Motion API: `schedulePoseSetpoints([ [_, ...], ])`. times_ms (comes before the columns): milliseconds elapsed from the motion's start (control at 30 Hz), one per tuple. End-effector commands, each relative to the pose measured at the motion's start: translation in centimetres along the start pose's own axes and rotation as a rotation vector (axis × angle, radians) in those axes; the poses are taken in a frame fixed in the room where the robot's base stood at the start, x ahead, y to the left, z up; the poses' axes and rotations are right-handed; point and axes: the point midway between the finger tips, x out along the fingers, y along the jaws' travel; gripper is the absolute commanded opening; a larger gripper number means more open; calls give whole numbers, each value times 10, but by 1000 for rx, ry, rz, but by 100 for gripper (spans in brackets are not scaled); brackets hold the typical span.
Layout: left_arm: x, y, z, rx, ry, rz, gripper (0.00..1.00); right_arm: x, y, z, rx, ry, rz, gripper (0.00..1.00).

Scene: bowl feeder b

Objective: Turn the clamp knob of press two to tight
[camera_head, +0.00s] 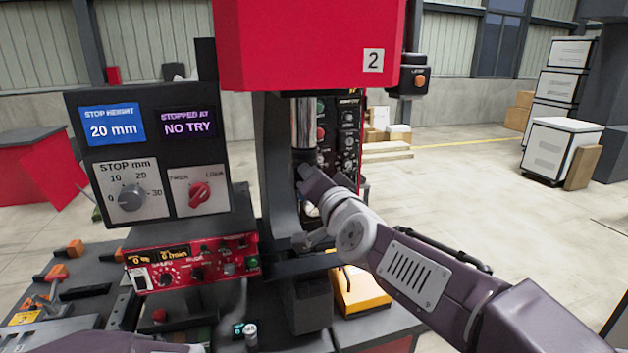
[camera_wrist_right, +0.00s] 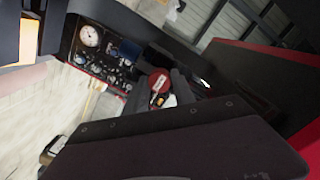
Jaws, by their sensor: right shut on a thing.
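Press two is the red machine (camera_head: 310,45) with a "2" plate on its head. Its steel ram (camera_head: 303,122) comes down in front of a dark column. My right gripper (camera_head: 306,174) is beside the lower ram, its arm coming in from the right. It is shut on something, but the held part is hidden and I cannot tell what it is. In the right wrist view, a dark broad shape fills the lower part, and a small red round part (camera_wrist_right: 158,84) shows above it. On the panel at left, a red two-position knob (camera_head: 200,194) stands clear of my gripper. My left gripper is not in view.
A grey stop-height dial (camera_head: 131,198) sits below screens reading "20 mm" and "NO TRY". A red control box (camera_head: 190,262) is under it. Open floor lies to the right, with stacked boxes (camera_head: 560,145) farther back.

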Motion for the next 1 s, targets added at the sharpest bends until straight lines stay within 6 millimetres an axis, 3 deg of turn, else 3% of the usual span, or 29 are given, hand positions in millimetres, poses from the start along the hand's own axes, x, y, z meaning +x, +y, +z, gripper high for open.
schedulePoseSetpoints([
  [333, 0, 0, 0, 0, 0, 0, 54, 0, 0, 0, 4, 1, 0, 0],
  [367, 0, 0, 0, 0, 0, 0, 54, 0, 0, 0, 4, 1, 0, 39],
  [400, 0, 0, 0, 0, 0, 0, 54, 0, 0, 0, 4, 1, 0, 50],
  [433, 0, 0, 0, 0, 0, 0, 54, 0, 0, 0, 4, 1, 0, 52],
  [767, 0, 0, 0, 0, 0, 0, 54, -2, 0, 0, 2, 0, 0, 52],
  [867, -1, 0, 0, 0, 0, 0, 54, -13, -1, -1, 3, 1, -1, 52],
  [1000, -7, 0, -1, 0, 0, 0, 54, -46, -3, -2, 4, 0, -4, 52],
])
